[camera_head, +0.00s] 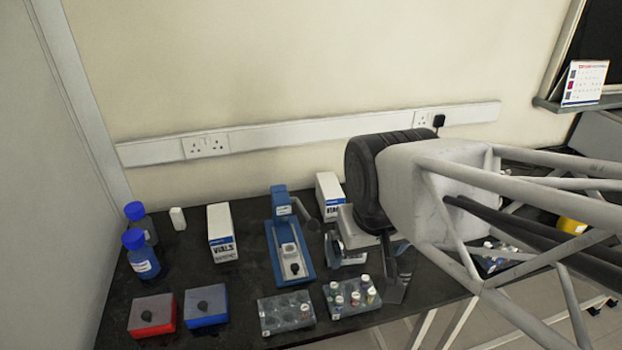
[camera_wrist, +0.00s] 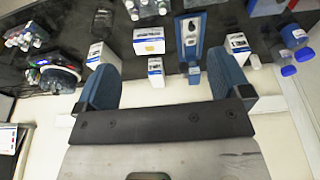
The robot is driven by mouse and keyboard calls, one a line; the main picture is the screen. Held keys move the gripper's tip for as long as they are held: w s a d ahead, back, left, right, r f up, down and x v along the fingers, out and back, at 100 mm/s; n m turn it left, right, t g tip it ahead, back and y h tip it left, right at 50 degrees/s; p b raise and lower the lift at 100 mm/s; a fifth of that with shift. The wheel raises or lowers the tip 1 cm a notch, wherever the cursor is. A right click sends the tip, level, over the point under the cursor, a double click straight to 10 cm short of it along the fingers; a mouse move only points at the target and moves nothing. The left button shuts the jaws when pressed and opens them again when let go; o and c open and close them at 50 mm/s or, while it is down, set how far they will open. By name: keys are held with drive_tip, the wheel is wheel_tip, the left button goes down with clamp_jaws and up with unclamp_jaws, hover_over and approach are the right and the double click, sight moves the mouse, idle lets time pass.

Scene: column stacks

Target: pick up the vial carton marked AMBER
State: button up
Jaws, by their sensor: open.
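Several white-and-blue vial cartons stand on the dark bench; I cannot read AMBER on any. One carton (camera_head: 222,233) is left of the blue device in the head view and at right in the wrist view (camera_wrist: 237,44). Another (camera_head: 329,194) stands at the back; it appears low between the fingers in the wrist view (camera_wrist: 155,72). A wider carton (camera_wrist: 149,41) lies beyond the fingertips, mostly hidden by my gripper in the head view. A fourth (camera_wrist: 99,54) is by the left finger. My gripper (camera_wrist: 160,66) is open and empty above the bench.
A blue bench device (camera_head: 290,250) stands mid-bench. Blue-capped bottles (camera_head: 141,255), red (camera_head: 152,314) and blue (camera_head: 206,306) boxes are at left. Vial racks (camera_head: 286,312) (camera_head: 352,297) line the front. The wall is close behind.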

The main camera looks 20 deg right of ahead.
drive_tip(key=shift+o, duration=0.4)
drive_tip(key=shift+w, duration=0.1)
drive_tip(key=n+t+h, duration=0.1)
drive_tip(key=n+t, duration=0.7)
drive_tip(key=n, duration=1.8)
hover_over(339, 198)
drive_tip(key=s+a, duration=0.3)
drive_tip(key=s, duration=0.6)
wheel_tip(339, 198, down, 13)
drive_tip(key=w+f+n+t, duration=0.1)
drive_tip(key=f+n, duration=0.1)
drive_tip(key=n, duration=0.1)
drive_tip(key=w+d+f+n+t, duration=0.1)
drive_tip(key=w+f+n, duration=0.1)
drive_tip(key=f+n, duration=0.1)
drive_tip(key=w+f+n+t, duration=0.1)
drive_tip(key=w+f+n, duration=0.1)
drive_tip(key=f+n, duration=0.1)
drive_tip(key=shift+w+d+f, duration=0.15)
drive_tip(key=shift+w+d, duration=0.1)
drive_tip(key=shift+d, duration=0.15)
